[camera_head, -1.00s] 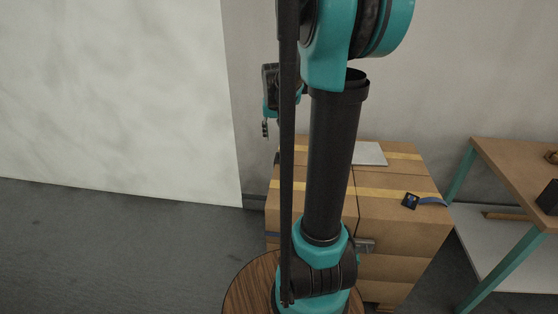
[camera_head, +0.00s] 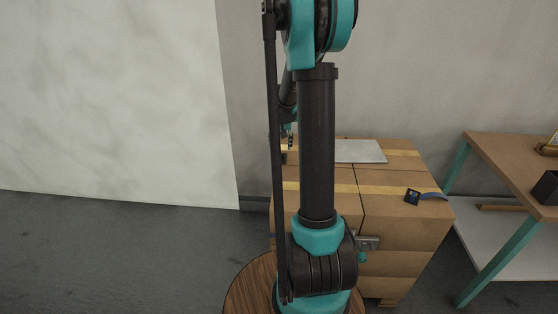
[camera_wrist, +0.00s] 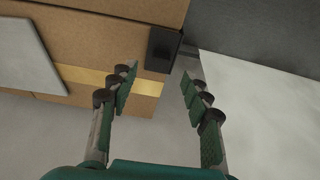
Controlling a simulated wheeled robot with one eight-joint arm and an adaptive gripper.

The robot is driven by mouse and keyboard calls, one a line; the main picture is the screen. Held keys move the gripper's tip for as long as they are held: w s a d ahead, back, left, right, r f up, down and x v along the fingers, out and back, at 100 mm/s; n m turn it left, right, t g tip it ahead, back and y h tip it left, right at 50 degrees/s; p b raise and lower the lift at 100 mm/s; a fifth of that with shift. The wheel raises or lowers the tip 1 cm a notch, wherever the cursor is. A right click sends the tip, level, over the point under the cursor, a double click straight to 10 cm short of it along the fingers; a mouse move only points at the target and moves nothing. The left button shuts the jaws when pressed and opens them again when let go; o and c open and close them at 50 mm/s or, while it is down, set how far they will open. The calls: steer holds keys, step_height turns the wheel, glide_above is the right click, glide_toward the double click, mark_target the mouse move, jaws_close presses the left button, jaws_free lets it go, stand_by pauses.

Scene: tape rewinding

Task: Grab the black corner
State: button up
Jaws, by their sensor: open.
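The black corner (camera_wrist: 163,47) is a dark block at the edge of the cardboard box in the wrist view, near the yellow tape stripe. My gripper (camera_wrist: 158,78) is open and empty. Its two fingers point toward the box edge, with the corner a little beyond the fingertips and between their lines. In the head view my gripper (camera_head: 290,141) shows only in part behind my arm, near the left back edge of the boxes. The black corner shows there as a small dark spot (camera_head: 292,157), partly hidden by my arm.
The cardboard boxes (camera_head: 405,221) carry yellow tape, a grey plate (camera_head: 360,151) and a dark blue tool with a strap (camera_head: 412,197). A wooden table (camera_head: 508,168) stands at the right. A pale wall panel (camera_head: 120,100) is at the left.

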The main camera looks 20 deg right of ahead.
mark_target(281, 160)
steer(key=shift+x, duration=2.9)
steer(key=shift+c, duration=0.4)
steer(key=c, duration=0.9)
